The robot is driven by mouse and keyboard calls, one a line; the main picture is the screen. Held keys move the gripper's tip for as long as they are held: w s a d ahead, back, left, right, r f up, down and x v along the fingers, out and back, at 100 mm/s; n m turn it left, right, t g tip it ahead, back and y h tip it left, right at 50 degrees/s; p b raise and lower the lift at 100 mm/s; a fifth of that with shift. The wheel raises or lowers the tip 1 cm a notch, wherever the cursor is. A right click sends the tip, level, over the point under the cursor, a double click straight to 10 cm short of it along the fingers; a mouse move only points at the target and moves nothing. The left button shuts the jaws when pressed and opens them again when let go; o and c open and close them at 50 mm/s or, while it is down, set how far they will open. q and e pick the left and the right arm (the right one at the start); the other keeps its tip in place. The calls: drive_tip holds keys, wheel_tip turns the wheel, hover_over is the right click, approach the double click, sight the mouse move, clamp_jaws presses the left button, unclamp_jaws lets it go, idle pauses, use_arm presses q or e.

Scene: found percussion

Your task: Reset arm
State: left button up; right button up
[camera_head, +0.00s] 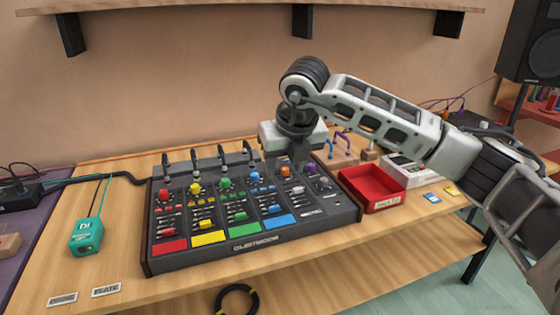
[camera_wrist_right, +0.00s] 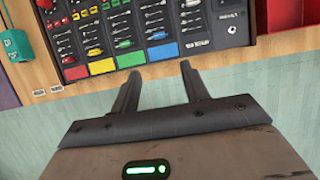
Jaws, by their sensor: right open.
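My right arm comes in from the right in the head view. Its gripper (camera_head: 298,155) hangs over the back right part of a dark mixer (camera_head: 254,243), with its fingers hard to make out there. In the right wrist view the two dark fingers of the gripper (camera_wrist_right: 160,70) stand apart with nothing between them. The mixer (camera_wrist_right: 150,54) shows beyond the fingertips, with its red, yellow, green and blue pads. I cannot tell the exact height of the gripper above the mixer. My left gripper is not in view.
A red tray (camera_head: 376,187) stands right of the mixer. A teal box (camera_head: 86,237) with a cable sits at the left, with two small labels in front. A black ring (camera_head: 236,300) lies on the lower shelf. An upper shelf (camera_head: 200,9) runs along the wall, and a speaker stands at the right.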

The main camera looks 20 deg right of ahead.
drive_tip(key=s+a+f+n+g+y, duration=0.1)
drive_tip(key=s+a+f+y, duration=0.2)
drive_tip(key=a, duration=0.3)
drive_tip(key=s+a+f+n+g+y, duration=0.1)
drive_tip(key=s+a+f+g+y, duration=0.2)
drive_tip(key=a, duration=0.4)
drive_tip(key=s+a+f+n+y, duration=0.1)
drive_tip(key=s+a+f+y, duration=0.1)
drive_tip(key=s+a+y, duration=0.3)
drive_tip(key=s+a+r+m+t+y, duration=0.2)
drive_tip(key=s+a+r+m+y, duration=0.1)
drive_tip(key=a+r+m+y, duration=0.4)
drive_tip(key=w+d+f+m+t+h, duration=0.1)
drive_tip(key=d+f+m+t+h, duration=0.5)
drive_tip(key=m, duration=0.5)
drive_tip(key=w+d+f+m+t+h, duration=0.1)
drive_tip(key=d+f+m+t+h, duration=0.25)
drive_tip(key=f+m+t, duration=0.5)
drive_tip(key=s+d+f+m+g+h, duration=0.2)
drive_tip(key=s+d+f+m+g, duration=0.1)
drive_tip(key=s+f, duration=0.3)
drive_tip(key=s+d+f+m+g+h, duration=0.3)
drive_tip(key=s+d+f+m, duration=0.1)
drive_tip(key=s+f+m, duration=0.2)
drive_tip(key=shift+s+f, duration=0.2)
drive_tip(key=shift+f, duration=0.7)
